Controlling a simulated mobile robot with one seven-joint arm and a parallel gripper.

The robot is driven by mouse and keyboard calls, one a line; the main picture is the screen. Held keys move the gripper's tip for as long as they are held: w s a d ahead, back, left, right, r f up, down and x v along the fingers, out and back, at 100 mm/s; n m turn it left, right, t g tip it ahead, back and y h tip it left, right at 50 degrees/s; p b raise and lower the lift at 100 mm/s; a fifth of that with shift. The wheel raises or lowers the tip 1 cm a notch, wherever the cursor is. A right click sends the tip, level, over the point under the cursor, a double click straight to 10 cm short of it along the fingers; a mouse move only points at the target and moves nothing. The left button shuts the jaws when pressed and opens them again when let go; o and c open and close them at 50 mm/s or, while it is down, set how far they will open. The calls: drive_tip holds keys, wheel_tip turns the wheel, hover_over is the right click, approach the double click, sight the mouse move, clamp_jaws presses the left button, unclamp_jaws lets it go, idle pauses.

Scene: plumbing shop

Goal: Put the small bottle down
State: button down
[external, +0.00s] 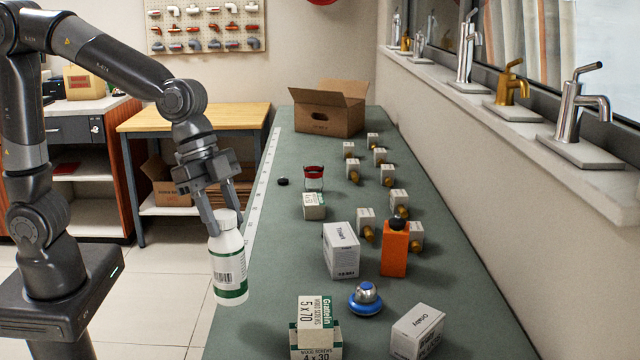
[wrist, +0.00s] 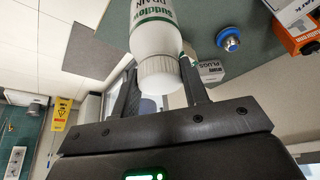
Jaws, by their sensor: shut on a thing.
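The small bottle (external: 228,262) is white with a green-banded label, a barcode and a white ribbed cap. My gripper (external: 227,208) is shut on it near the cap, and the bottle hangs nearly upright at the left edge of the green worktop (external: 276,240). In the external view I cannot tell whether its base is over the worktop or beside it. In the wrist view the bottle (wrist: 153,30) points away from my gripper (wrist: 160,95), its cap (wrist: 159,73) between the two fingers.
The left-middle strip of worktop is clear.

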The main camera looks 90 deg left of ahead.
sight(235, 238)
drive_tip(key=shift+w+a+f, duration=0.75)
drive_tip(key=shift+w, duration=0.05)
drive_tip(key=shift+f, duration=1.95)
drive_tip(key=c, duration=0.8)
unclamp_jaws()
drive_tip(key=shift+f, duration=0.1)
drive_tip(key=v, duration=1.1)
drive_tip(key=s+a+n+y, duration=0.1)
drive_tip(key=s+a+n, duration=0.1)
drive_tip(key=s, duration=0.5)
drive_tip(key=s+a+f+n+t, duration=0.1)
drive_tip(key=s+a+n, duration=0.1)
drive_tip(key=s+a, duration=0.3)
drive_tip(key=s+a+n+t+y, duration=0.1)
drive_tip(key=s+a+n, duration=0.2)
drive_tip(key=s, duration=0.6)
drive_tip(key=shift+s+a+f+y, duration=0.1)
drive_tip(key=shift+s+a+y, duration=0.05)
drive_tip(key=shift+a, duration=0.2)
drive_tip(key=shift+s+a+f+y, duration=0.1)
drive_tip(key=shift+a+y, duration=0.05)
drive_tip(key=shift+a, duration=0.25)
